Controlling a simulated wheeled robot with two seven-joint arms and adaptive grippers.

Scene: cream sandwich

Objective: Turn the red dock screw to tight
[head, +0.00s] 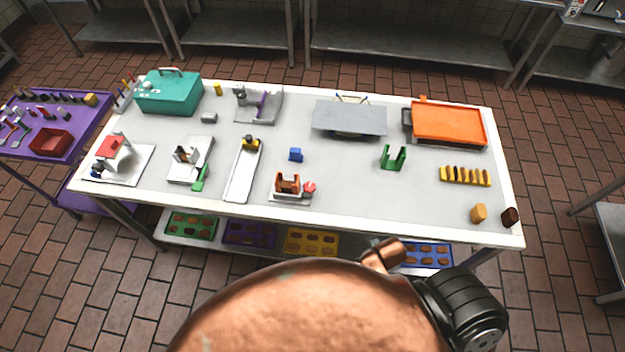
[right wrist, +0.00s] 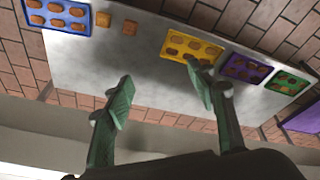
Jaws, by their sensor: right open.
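A small dock with brown upright parts (head: 287,184) stands on a pale base near the front edge of the table, in the head view. A red knob (head: 309,187), which looks like the dock screw, sits at its right side. How tight it is cannot be told at this size. My right gripper (right wrist: 160,78) shows in the right wrist view with its two green fingers wide apart and nothing between them. It faces the lower shelf, and the dock and red knob are outside that view. My left gripper is not in view.
The lower shelf (right wrist: 135,60) holds coloured trays, including a yellow one (right wrist: 190,47). Table space right of the knob is clear.

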